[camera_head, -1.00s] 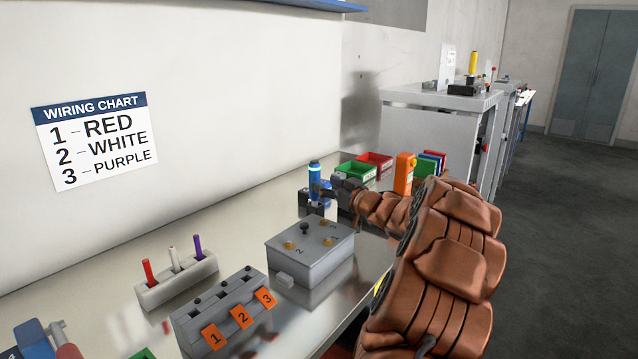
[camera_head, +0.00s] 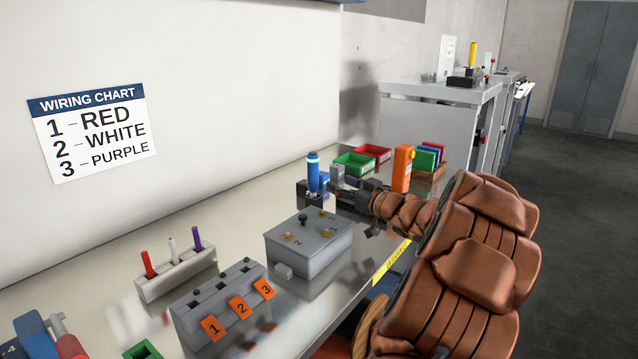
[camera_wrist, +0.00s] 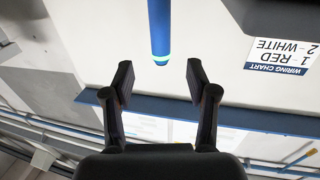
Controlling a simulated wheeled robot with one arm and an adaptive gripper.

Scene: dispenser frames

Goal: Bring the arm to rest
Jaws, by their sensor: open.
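My arm, in brown padded covering, reaches in from the lower right of the head view. My gripper (camera_head: 342,192) is at its end over the bench, just right of a blue cylinder (camera_head: 313,174) with a pale ring near its top. The cylinder stands upright in a dark holder (camera_head: 310,195). In the wrist view my gripper (camera_wrist: 160,82) has its two black fingers spread wide with nothing between them. The blue cylinder (camera_wrist: 159,28) shows beyond the fingertips, apart from them.
A grey box with knobs (camera_head: 308,245) stands in front of the arm. A block with orange number tags (camera_head: 238,308) and a rack of red, white and purple pegs (camera_head: 176,275) are left. Green bin (camera_head: 354,163), red bin (camera_head: 374,153) and an orange device (camera_head: 402,168) stand behind.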

